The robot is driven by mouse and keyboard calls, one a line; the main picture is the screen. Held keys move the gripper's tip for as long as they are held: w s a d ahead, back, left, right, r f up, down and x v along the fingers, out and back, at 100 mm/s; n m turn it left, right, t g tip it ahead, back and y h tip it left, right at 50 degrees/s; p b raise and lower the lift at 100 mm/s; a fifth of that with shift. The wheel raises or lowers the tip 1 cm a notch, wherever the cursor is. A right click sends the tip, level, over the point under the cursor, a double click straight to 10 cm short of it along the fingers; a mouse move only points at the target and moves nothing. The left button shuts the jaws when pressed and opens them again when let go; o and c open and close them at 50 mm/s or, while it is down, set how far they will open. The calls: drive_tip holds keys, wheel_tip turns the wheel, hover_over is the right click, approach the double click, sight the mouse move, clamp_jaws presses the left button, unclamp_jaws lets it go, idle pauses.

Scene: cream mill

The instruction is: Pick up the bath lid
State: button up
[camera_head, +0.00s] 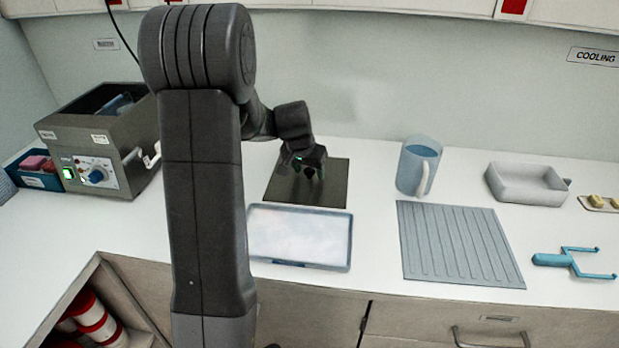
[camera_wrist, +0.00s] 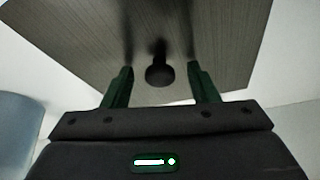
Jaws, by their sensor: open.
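The bath lid (camera_head: 334,185) is a dark flat rectangular plate lying on the white counter, behind a white tray. In the wrist view the lid (camera_wrist: 75,45) fills the upper part, with a dark round knob (camera_wrist: 159,76) standing on it. My gripper (camera_head: 311,172) is above the lid, pointing down. In the wrist view my gripper (camera_wrist: 160,67) is open, with its two green fingers apart. The knob appears between the fingers, with a gap on each side. I cannot tell the exact height of the fingertips.
The open grey bath (camera_head: 127,150) with a dial stands at the left, beside a blue bin (camera_head: 38,181). The white tray (camera_head: 300,235) lies in front of the lid. A blue jug (camera_head: 412,172), ribbed mat (camera_head: 460,245), grey pan (camera_head: 522,186) and blue fork-like tool (camera_head: 553,260) are right.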

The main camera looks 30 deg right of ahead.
drive_tip(key=c, duration=1)
